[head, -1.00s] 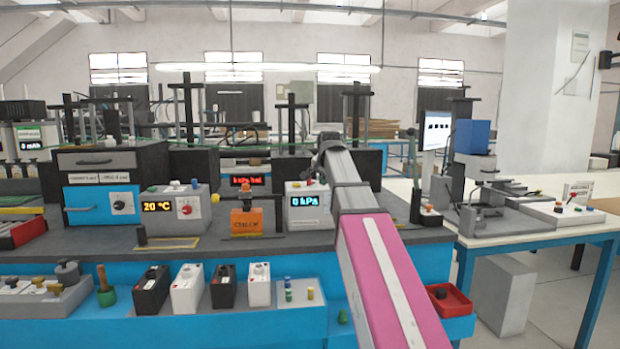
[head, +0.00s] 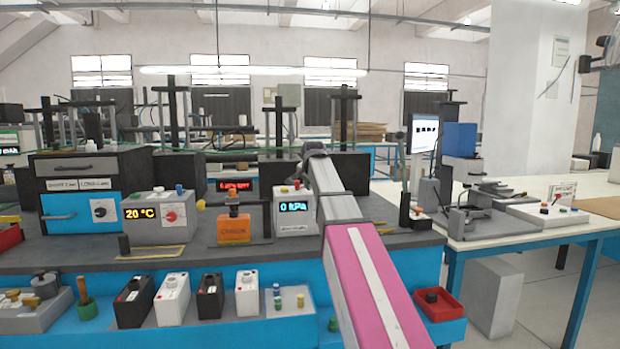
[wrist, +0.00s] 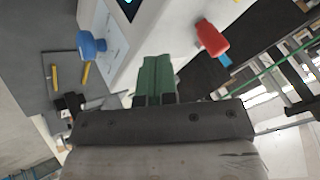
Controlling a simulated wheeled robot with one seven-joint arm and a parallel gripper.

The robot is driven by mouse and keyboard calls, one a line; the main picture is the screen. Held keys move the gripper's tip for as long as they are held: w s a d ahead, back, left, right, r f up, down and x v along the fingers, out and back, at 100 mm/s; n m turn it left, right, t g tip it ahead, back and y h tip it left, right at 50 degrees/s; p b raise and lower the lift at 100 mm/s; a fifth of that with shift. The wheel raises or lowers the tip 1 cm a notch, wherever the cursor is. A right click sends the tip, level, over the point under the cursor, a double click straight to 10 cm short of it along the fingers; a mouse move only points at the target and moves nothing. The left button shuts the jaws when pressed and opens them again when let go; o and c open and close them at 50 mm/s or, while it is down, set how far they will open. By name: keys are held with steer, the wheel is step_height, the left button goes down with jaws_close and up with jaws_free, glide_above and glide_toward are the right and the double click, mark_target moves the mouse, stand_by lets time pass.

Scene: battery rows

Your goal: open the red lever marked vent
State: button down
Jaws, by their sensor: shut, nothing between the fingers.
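The white box with the 0 kPa display (head: 296,221) stands on the dark bench top, left of my forearm. A small red part shows on its top in the head view, too small to read any marking. In the wrist view, a red handle (wrist: 212,38) sticks out from one side of the pale box (wrist: 160,32), right of my fingers. A blue knob (wrist: 91,44) is on the left. My gripper (wrist: 157,62) has green fingers, closed together and empty, between knob and handle, apart from both. In the head view, its fingertips are hidden behind my arm.
An orange box (head: 234,228) and a 20 °C unit (head: 160,212) stand to the left. Black and white batteries line the lower blue shelf (head: 200,338). A red tray (head: 440,304) is at right. Dark uprights and a green line are close in the wrist view.

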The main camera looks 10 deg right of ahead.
mark_target(296, 187)
steer(key=w+a, duration=0.2)
steer(key=w, duration=0.1)
steer(key=shift+w+a+f, duration=0.1)
steer(key=shift+w+a, duration=0.05)
steer(key=shift+w, duration=0.05)
steer(key=shift+w+a, duration=0.2)
steer(key=shift+a, duration=0.4)
steer(key=shift+w+a, duration=0.15)
steer(key=shift+a, duration=0.4)
steer(key=shift+d, duration=0.15)
